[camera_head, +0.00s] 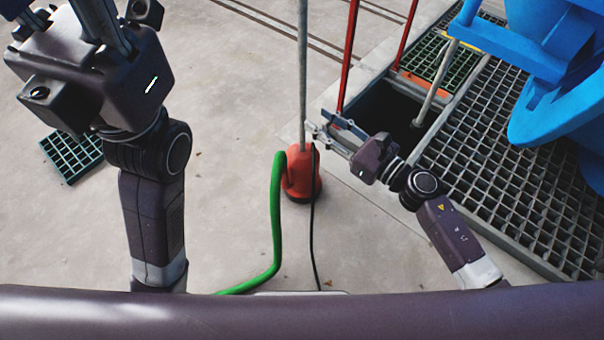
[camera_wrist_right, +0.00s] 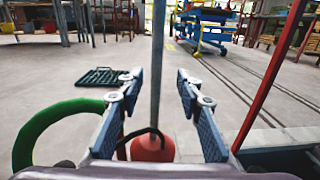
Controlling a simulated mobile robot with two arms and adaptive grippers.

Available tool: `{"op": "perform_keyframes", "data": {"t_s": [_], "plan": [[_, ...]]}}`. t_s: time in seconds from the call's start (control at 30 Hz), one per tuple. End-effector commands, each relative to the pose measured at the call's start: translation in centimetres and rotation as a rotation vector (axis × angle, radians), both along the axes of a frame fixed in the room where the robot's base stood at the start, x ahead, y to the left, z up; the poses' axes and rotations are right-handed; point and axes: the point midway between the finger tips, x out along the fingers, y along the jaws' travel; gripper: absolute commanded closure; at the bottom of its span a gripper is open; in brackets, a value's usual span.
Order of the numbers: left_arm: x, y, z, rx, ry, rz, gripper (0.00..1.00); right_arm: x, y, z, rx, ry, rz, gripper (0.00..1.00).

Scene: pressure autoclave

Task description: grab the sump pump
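The sump pump (camera_head: 301,182) is a red-orange body standing on the concrete floor, with a green hose (camera_head: 276,215), a thin black cable and a grey upright pole (camera_head: 303,60). My right gripper (camera_head: 318,128) is open beside the pole, above the pump. In the right wrist view, the pump (camera_wrist_right: 152,148) and its pole (camera_wrist_right: 157,80) show between the two spread fingers (camera_wrist_right: 159,84); I see no finger touching the pole. My left gripper (camera_head: 98,25) is raised at the upper left, its fingers cut off by the picture's top edge.
An open pit (camera_head: 390,112) lies right of the pump, with red posts (camera_head: 348,55) at its edge. Metal grating (camera_head: 510,160) and blue machinery (camera_head: 565,90) are farther right. A loose green grate (camera_head: 72,155) lies at left. The floor between is clear.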

Motion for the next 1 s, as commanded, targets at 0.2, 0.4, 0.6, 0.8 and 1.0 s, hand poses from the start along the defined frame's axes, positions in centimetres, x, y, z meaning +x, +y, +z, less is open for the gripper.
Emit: {"op": "perform_keyframes", "data": {"t_s": [0.2, 0.4, 0.6, 0.8, 1.0], "plan": [[-0.5, -0.1, 0.1, 0.002, -0.022, 0.002, 0.6, 1.6, 2.1, -0.3, 0.001, -0.001, 0.0, 0.67], [-1.1, -0.1, 0.5, 0.004, -0.048, 0.003, 0.6, 3.4, 4.3, -0.4, 0.003, 0.0, -0.001, 0.67], [-1.2, -0.2, 0.7, 0.005, -0.052, 0.004, 0.6, 4.0, 4.9, -0.4, 0.003, 0.003, -0.002, 0.67], [-1.2, -0.2, 0.7, 0.005, -0.051, 0.004, 0.6, 4.0, 4.9, -0.4, 0.003, 0.004, -0.002, 0.73], [-1.2, -0.2, 0.7, 0.005, -0.051, 0.004, 0.6, 4.0, 4.9, -0.4, 0.003, 0.004, -0.001, 0.95]]}}
